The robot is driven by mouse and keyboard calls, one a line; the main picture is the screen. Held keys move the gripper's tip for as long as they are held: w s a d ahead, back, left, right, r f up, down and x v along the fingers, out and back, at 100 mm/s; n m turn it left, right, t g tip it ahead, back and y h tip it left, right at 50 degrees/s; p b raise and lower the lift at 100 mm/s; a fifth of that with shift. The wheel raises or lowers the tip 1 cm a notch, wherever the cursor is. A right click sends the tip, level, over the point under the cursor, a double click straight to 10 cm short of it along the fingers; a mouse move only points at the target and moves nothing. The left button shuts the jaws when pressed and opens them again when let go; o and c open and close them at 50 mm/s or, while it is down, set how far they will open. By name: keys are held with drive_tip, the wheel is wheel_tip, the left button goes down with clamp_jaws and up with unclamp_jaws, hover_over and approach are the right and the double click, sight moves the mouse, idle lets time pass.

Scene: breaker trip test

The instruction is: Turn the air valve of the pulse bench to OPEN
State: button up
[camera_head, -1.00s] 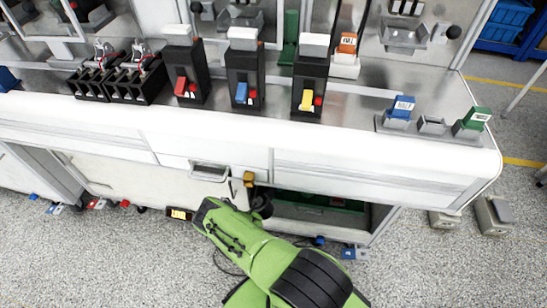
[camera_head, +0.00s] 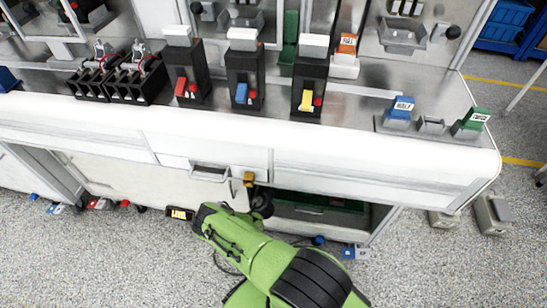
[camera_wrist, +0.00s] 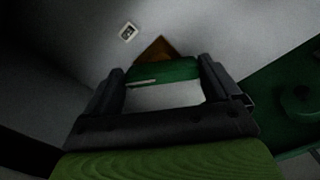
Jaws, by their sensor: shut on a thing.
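In the wrist view, a green bar (camera_wrist: 165,71) with a thin white line spans between the two fingers of my gripper (camera_wrist: 165,82), which is shut on it. A brown-orange plate (camera_wrist: 155,50) shows just behind the bar, on a grey panel. In the head view, my gripper (camera_head: 262,204) is dark and mostly hidden by my green arm, low at the bench front. A yellow-orange block (camera_head: 249,179) sits on the bench front just above it. I take the green bar for the air valve's handle. I cannot read an OPEN mark.
Beside my gripper is an open bay with a green bin (camera_head: 320,212) under the bench. A drawer handle (camera_head: 209,172) is to the left. A small lit meter (camera_head: 179,213) is at the lower left. Breakers (camera_head: 245,80) stand on the worktop.

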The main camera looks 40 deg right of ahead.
drive_tip(key=m+p, duration=0.2)
drive_tip(key=m, duration=0.9)
drive_tip(key=shift+f, duration=0.15)
drive_tip(key=shift+m, duration=0.3)
drive_tip(key=o, duration=0.8)
drive_tip(key=shift+c, duration=0.2)
